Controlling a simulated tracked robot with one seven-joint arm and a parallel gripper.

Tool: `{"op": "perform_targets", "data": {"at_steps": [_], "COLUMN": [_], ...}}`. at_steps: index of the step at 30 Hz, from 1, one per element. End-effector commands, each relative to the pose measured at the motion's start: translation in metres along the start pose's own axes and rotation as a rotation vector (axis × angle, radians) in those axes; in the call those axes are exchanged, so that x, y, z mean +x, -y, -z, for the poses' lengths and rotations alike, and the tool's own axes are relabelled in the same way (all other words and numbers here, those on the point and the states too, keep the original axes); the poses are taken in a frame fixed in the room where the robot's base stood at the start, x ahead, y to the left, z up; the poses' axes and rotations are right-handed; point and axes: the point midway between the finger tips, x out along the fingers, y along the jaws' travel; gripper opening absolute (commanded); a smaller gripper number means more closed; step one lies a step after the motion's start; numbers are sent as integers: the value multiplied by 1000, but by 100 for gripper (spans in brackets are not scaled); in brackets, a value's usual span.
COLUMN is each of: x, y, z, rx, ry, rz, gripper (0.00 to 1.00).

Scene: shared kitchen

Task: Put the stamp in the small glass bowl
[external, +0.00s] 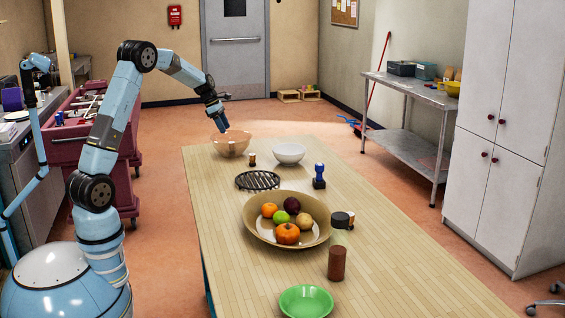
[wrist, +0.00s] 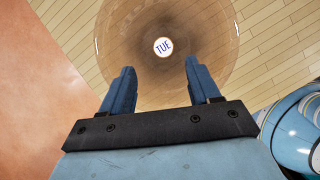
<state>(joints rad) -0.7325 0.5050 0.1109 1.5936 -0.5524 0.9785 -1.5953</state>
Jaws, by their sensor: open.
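A see-through amber glass bowl (external: 231,145) stands at the far left end of the wooden table. My gripper (external: 221,125) points down over this bowl. In the wrist view my gripper (wrist: 158,66) has its fingers apart and nothing between them. The bowl (wrist: 210,35) fills the area beyond the fingers there. A blue-handled object with a dark base, which looks like the stamp (external: 319,177), stands upright on the table, right of the black round grate (external: 257,181).
A white bowl (external: 289,153) and a small brown dark-topped piece (external: 252,159) stand near the glass bowl. A wide fruit bowl (external: 258,232), a dark mug (external: 341,220), a brown cylinder (external: 337,263) and a green bowl (external: 306,301) are nearer.

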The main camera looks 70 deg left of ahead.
Motion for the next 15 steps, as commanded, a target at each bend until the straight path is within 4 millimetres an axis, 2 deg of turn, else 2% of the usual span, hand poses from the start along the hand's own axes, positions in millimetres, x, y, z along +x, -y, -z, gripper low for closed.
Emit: {"op": "perform_targets", "data": {"at_steps": [4, 11, 15], "x": [-9, -11, -17], "y": [0, 0, 12], "z": [0, 0, -11], "rx": [0, 0, 51], "ry": [0, 1, -1], "rz": [-1, -1, -2], "gripper": [61, 61, 61]}}
